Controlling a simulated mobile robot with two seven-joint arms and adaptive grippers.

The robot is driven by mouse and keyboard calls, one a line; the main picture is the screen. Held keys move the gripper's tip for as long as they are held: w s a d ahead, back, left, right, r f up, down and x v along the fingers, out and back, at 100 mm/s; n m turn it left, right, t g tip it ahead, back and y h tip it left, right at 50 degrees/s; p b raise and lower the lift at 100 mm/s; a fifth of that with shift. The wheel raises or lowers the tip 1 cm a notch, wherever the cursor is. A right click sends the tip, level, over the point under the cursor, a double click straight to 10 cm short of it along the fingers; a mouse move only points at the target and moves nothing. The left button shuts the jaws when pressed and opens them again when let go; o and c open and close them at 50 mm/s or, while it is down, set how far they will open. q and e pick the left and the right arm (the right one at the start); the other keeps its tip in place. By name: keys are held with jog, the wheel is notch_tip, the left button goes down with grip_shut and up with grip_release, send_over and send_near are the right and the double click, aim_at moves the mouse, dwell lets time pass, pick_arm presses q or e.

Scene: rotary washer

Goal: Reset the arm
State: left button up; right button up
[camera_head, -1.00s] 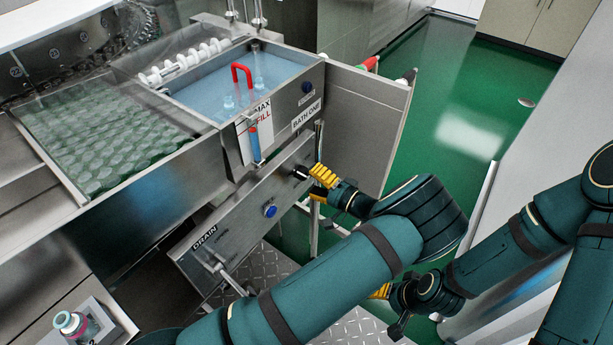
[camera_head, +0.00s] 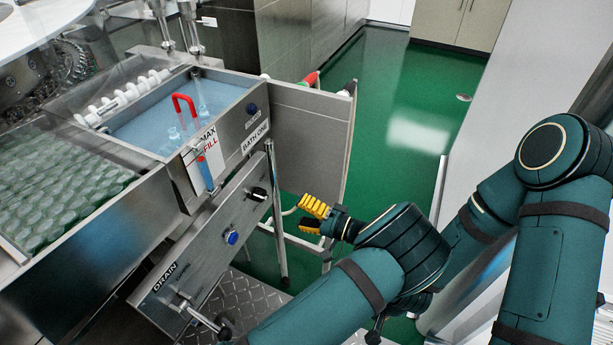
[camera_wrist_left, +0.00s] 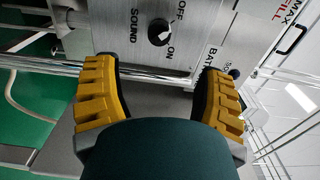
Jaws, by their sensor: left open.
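My left gripper (camera_head: 318,215) has yellow fingers, held apart with nothing between them. It is in the air to the right of the slanted metal control panel (camera_head: 205,235). A black knob (camera_head: 258,194) sits at that panel's upper right end, apart from the fingers. In the left wrist view the knob (camera_wrist_left: 159,32) lies beyond the open fingers (camera_wrist_left: 160,100), beside the words SOUND, OFF and ON. My right arm (camera_head: 545,265) comes in from the right; its gripper does not show, behind my left arm.
The bath (camera_head: 165,110) with blue liquid and a red handle (camera_head: 184,101) stands above the panel. A blue button (camera_head: 232,237) and a DRAIN lever (camera_head: 200,315) are on the panel. A metal side panel (camera_head: 310,145) stands behind my left gripper. Green floor (camera_head: 395,140) is open beyond.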

pick_arm(q)
jog(key=s+a+f+g+h, duration=0.4)
jog(key=s+f, duration=0.2)
jog(key=f, duration=0.1)
jog(key=s+a+f+g+h, duration=0.4)
jog(key=s+f+g+h, duration=0.1)
jog(key=s+f, duration=0.15)
jog(key=s+d+f+n+g+h, duration=0.1)
jog(key=s+d+f+n+h, duration=0.2)
jog(key=s+h, duration=0.45)
jog(key=r+t+h, duration=0.1)
jog(key=t, duration=0.1)
jog(key=r+n+t+h, duration=0.1)
jog(key=r+h, duration=0.1)
jog(key=w+r+n+t+h, duration=0.1)
jog(key=r+t, duration=0.1)
jog(key=shift+d+r+t+h, duration=0.2)
jog(key=shift+d+t+h, duration=0.05)
jog(key=shift+d+t, duration=0.1)
